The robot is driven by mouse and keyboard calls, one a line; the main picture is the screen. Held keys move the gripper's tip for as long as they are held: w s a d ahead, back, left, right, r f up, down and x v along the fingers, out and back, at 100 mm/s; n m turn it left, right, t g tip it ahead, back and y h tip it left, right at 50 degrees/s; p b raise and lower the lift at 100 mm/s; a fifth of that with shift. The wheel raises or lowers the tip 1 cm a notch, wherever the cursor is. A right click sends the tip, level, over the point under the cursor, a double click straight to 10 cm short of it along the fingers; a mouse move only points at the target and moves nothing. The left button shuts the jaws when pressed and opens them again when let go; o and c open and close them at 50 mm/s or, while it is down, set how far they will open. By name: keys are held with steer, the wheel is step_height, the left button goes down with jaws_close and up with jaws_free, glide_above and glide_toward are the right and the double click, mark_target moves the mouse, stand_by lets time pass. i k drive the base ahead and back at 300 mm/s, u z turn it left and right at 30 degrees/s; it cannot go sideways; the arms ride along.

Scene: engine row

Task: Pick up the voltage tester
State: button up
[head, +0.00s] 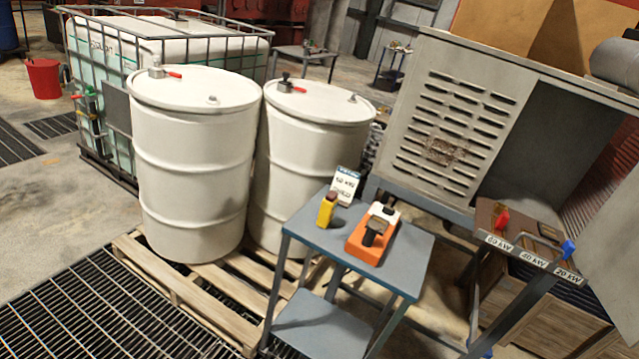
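A small blue-grey table (408,262) stands right of centre. A small yellow device with a dark top (326,209) stands on its left part; it may be the voltage tester, but it is too small to be sure. Close to its right is an orange block with black and white parts (363,247). My gripper is not in view, and nothing is seen touching these things.
Two white drums (195,165) stand on a wooden pallet (180,290) left of the table. A grey louvred cabinet (445,115) is behind right. A stand with red and blue handles and kW labels (530,250) is at right. Floor grating (75,315) lies front left.

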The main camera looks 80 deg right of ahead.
mark_target(329, 206)
steer(key=z, duration=0.45)
steer(key=i, duration=1.05)
steer(key=z, duration=0.95)
steer(key=i, duration=0.35)
steer(key=z, duration=0.15)
steer(key=k, duration=0.7)
steer(key=z, duration=0.25)
steer(key=i, duration=0.65)
steer(key=u, duration=0.1)
